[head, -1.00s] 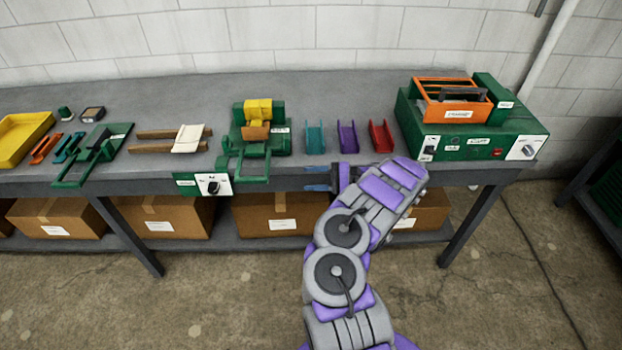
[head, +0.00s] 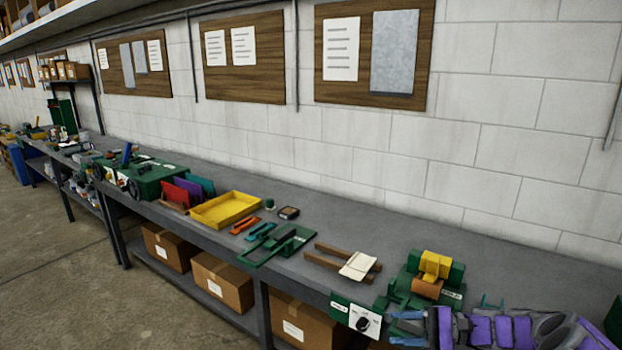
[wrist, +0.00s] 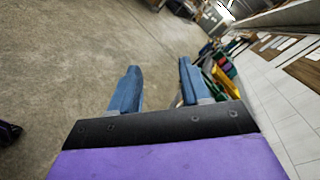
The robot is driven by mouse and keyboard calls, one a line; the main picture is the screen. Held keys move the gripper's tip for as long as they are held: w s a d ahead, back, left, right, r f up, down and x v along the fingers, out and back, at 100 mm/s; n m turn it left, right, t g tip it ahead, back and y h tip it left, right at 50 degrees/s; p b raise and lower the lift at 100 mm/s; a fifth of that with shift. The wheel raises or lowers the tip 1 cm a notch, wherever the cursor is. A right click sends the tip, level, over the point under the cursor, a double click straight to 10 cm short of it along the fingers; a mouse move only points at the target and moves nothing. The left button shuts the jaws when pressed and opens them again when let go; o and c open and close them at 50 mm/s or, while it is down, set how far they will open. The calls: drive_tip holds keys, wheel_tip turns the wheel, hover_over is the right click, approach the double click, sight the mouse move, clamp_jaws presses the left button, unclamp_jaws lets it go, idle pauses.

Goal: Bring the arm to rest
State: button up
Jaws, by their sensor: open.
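My arm shows in purple and grey at the lower right of the head view, stretched out toward the left along the bench's front edge. My gripper (head: 408,328) is at its end, in front of the green machine with the yellow block (head: 435,266). In the wrist view my gripper (wrist: 158,88) has its two blue fingers spread apart, with nothing between them but the concrete floor beyond. The gripper is open and empty.
The grey workbench (head: 330,222) runs along the block wall. On it are a yellow tray (head: 225,208), a green flat tool (head: 280,246), wooden strips with a cloth (head: 345,264) and another green machine (head: 150,180). Cardboard boxes (head: 222,281) sit below. The floor at left (head: 60,250) is clear.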

drive_tip(key=s+a+r+n+g+h, duration=0.3)
drive_tip(key=s+a+r+n, duration=0.1)
drive_tip(key=s+a, duration=0.45)
drive_tip(key=s+a+r+n+g+h, duration=0.3)
drive_tip(key=s+a+g+h, duration=0.1)
drive_tip(key=s+a, duration=0.45)
drive_tip(key=s+d+f+n+t+h, duration=0.1)
drive_tip(key=s+d+h, duration=0.4)
drive_tip(key=s, duration=0.5)
drive_tip(key=s+d+f+n+t+h, duration=0.1)
drive_tip(key=s+d+f+h, duration=0.2)
drive_tip(key=s, duration=0.7)
drive_tip(key=shift+s+d+n+t+h, duration=0.3)
drive_tip(key=shift+d+n+t+h, duration=0.1)
drive_tip(key=shift+d+h, duration=0.55)
